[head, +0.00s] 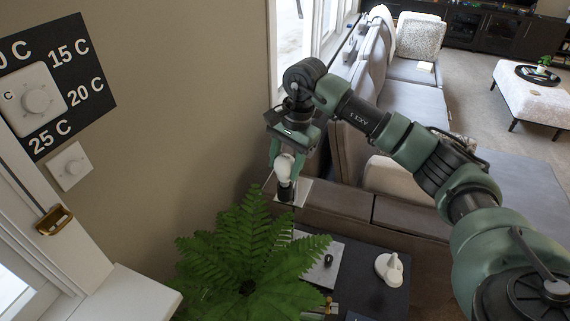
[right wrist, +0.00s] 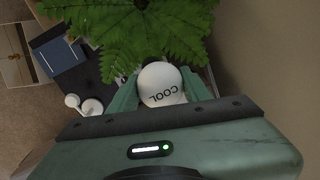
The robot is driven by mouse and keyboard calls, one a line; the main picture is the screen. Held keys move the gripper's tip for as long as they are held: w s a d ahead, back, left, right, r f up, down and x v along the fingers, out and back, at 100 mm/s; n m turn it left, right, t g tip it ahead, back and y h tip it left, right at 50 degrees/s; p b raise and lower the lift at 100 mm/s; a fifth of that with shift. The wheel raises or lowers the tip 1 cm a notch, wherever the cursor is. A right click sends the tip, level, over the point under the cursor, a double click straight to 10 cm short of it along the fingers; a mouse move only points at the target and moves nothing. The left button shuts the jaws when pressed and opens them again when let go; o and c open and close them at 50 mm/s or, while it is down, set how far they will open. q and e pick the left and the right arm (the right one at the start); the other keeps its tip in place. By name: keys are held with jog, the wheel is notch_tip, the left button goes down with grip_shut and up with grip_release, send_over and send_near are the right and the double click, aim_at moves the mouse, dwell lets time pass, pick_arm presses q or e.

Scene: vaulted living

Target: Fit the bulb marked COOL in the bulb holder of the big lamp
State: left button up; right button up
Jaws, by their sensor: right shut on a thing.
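My right gripper (head: 285,165) is shut on a white round bulb (head: 284,168), held by its sides with the arm reaching down from above. In the right wrist view the bulb (right wrist: 162,85) shows the word COOL. Directly below the bulb in the head view is a dark upright cylinder (head: 286,191), which looks like a bulb holder, over a pale square plate (head: 294,190). I cannot tell whether the bulb is seated in the cylinder or only just above it. My left gripper is out of view.
A leafy fern (head: 245,250) stands close in front of the bulb. A dark table (head: 365,285) holds a pale tray (head: 322,262) with a small black item and a white rounded object (head: 390,268). A wall is at left; the sofa (head: 400,100) is behind.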

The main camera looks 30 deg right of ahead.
aim_at(289, 157)
jog(key=shift+f+b, duration=1.15)
jog(key=shift+f, duration=0.05)
dwell(1.0)
jog(key=o, duration=1.4)
jog(key=r, duration=0.2)
jog(key=r+b, duration=0.1)
jog(key=r, duration=0.1)
jog(key=d+r+b, duration=0.1)
jog(key=r, duration=0.1)
jog(key=shift+s+r, duration=0.3)
jog(key=shift+r, duration=0.05)
jog(key=shift+d+r, duration=0.1)
jog(key=shift+r, duration=0.45)
